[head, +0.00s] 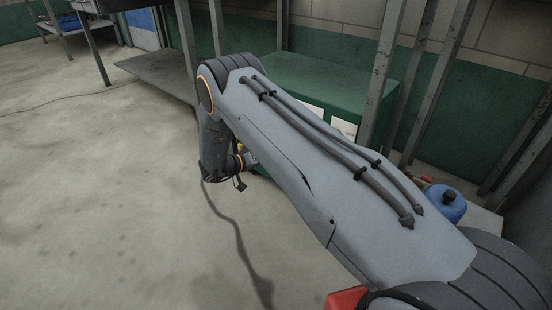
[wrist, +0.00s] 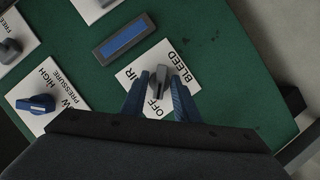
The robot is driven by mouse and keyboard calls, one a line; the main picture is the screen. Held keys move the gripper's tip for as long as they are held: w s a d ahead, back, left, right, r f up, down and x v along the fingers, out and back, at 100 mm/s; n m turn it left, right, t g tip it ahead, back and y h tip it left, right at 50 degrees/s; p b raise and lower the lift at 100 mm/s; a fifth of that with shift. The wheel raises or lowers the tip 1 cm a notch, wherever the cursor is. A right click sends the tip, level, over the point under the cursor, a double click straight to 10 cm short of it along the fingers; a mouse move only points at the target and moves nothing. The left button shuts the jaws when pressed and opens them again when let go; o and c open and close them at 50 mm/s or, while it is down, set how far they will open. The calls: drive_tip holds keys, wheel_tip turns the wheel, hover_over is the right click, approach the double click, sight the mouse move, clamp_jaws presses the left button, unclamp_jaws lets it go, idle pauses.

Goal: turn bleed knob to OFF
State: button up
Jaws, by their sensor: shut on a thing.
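The bleed knob (wrist: 158,82) is a small grey bar-shaped knob on a white label plate (wrist: 128,76) in the wrist view. "BLEED" is printed above right of it and "OFF" below left. My gripper (wrist: 160,90) has its two blue fingers shut on the knob, one on each side. The knob's bar runs roughly up and down in the picture; I cannot tell which end is its pointer. In the head view my gripper (head: 243,161) is at the green cabinet (head: 312,83), and my arm hides the knob.
On the same green panel, a blue knob (wrist: 38,103) is on a plate marked "PRESSURE", "HIGH". A grey knob (wrist: 9,50) is on another plate, and a blue bar (wrist: 123,36) is above. Steel posts (head: 385,70) stand by the cabinet. The concrete floor at left is clear.

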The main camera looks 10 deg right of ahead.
drive_tip(key=shift+w+a+r, duration=0.1)
drive_tip(key=shift+w+a, duration=0.05)
drive_tip(key=shift+w, duration=0.1)
drive_tip(key=o, duration=1)
drive_tip(key=shift+s, duration=0.1)
drive_tip(key=shift+p+v, duration=1.2)
drive_tip(key=shift+v, duration=2.65)
